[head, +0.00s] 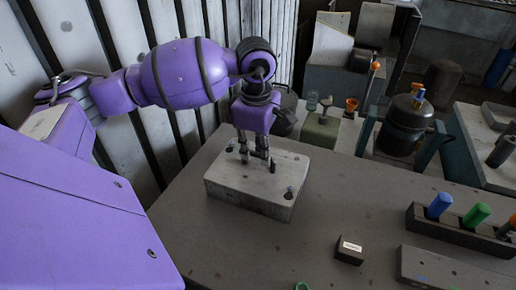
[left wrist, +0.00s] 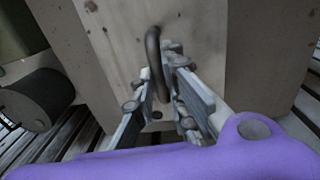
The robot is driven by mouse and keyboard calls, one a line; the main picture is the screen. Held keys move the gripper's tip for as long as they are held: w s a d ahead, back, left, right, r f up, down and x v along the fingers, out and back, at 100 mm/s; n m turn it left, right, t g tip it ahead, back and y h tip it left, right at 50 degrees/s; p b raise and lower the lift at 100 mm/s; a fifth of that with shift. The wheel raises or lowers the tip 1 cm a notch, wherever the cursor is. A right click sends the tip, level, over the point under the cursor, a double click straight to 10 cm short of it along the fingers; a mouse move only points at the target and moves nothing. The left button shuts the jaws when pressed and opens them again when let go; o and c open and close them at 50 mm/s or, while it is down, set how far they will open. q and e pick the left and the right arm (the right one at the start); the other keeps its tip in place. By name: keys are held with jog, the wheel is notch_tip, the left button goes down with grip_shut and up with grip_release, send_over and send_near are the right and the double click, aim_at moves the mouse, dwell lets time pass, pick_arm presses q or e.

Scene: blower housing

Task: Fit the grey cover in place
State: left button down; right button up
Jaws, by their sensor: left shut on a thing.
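The grey cover (head: 228,178) appears as the flat, pale top of a box-like housing (head: 245,205) on the table. I cannot tell from these frames whether the cover is fully seated or has a gap below it. A dark curved handle (left wrist: 153,62) stands on the pale face in the left wrist view. My left gripper (head: 257,163) points down over the top, with its fingers (left wrist: 168,85) closed around the handle. The fingers hide part of the handle. My right gripper is in neither view.
A small dark labelled box (head: 349,251) lies on the table (head: 330,205) to the right. A dark rack (head: 455,230) holds blue, green and orange cylinders. A dark tank (head: 405,125) stands behind. A striped wall rises at the left.

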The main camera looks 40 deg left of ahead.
aim_at(258, 153)
pick_arm(q)
jog(key=shift+f, duration=0.1)
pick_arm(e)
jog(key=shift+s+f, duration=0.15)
pick_arm(q)
jog(key=c, duration=1.7)
grip_release()
jog(key=shift+w+f, duration=0.1)
jog(key=shift+w, duration=0.05)
jog(key=o, duration=0.5)
jog(key=shift+r+p, duration=1.15)
jog(key=shift+r, duration=2.9)
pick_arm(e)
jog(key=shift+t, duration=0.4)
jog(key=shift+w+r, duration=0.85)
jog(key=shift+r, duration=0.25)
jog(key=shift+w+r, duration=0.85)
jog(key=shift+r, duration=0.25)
